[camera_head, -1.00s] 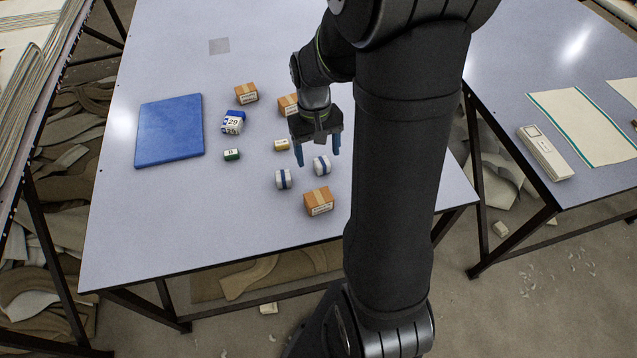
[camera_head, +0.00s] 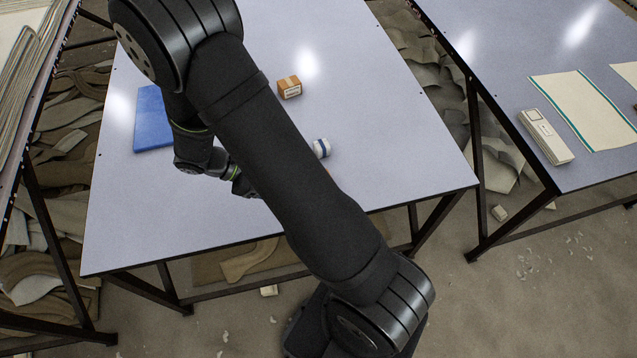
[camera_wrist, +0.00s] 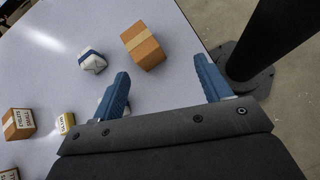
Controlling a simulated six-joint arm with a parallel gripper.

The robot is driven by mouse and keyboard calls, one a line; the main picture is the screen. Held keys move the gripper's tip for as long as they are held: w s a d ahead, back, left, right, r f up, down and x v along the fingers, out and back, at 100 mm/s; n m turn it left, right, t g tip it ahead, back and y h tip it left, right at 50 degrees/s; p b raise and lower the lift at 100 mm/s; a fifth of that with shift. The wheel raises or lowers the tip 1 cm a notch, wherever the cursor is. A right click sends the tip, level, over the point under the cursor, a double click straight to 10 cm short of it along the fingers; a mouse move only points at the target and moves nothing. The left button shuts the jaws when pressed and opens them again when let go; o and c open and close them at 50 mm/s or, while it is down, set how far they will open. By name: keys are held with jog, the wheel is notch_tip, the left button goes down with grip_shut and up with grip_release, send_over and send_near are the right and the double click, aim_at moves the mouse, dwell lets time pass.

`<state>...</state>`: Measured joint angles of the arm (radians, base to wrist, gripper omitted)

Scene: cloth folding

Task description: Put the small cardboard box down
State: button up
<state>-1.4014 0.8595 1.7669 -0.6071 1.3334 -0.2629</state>
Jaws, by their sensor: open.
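My gripper (camera_wrist: 163,82) is open in the wrist view, its two blue fingers apart with nothing held between them. A small cardboard box (camera_wrist: 142,45) with a pale tape strip lies on the table beyond the fingertips, near the table edge. A second cardboard box (camera_wrist: 19,123), with a printed label, is at the left of the wrist view. Part of another (camera_wrist: 9,174) shows at the bottom left corner. In the head view one cardboard box (camera_head: 289,87) stands clear on the table; the arm hides the fingers and most small items. Which box the task means cannot be told.
A white and blue roll (camera_wrist: 92,61) lies beside the near-edge box. Another roll shows in the head view (camera_head: 321,148). A small yellow box (camera_wrist: 66,123) is left of the fingers. A blue slab (camera_head: 152,119) is partly hidden. The table's right rear is clear.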

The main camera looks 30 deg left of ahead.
jog(key=s+n+t, duration=0.1)
jog(key=s+a+f+n+t, duration=0.1)
jog(key=n+t, duration=0.1)
jog(key=s+a+f+n+t, duration=0.1)
jog(key=shift+s+a+n+t+y, duration=0.25)
jog(key=shift+s+n+t+y, duration=0.05)
jog(key=shift+s, duration=0.05)
jog(key=shift+f, duration=0.15)
jog(key=x, duration=1.2)
jog(key=shift+w, duration=0.1)
jog(key=shift+w+r+x, duration=0.1)
jog(key=shift+r+x, duration=0.05)
jog(key=shift+x, duration=0.7)
jog(key=shift+w+r+x, duration=0.1)
jog(key=shift+r+x, duration=0.05)
jog(key=shift+x, duration=0.65)
jog(key=shift+w+r+x, duration=0.1)
jog(key=shift+r+x, duration=0.05)
jog(key=shift+x, duration=0.7)
jog(key=shift+s, duration=0.1)
jog(key=c, duration=1.3)
jog(key=shift+r, duration=0.2)
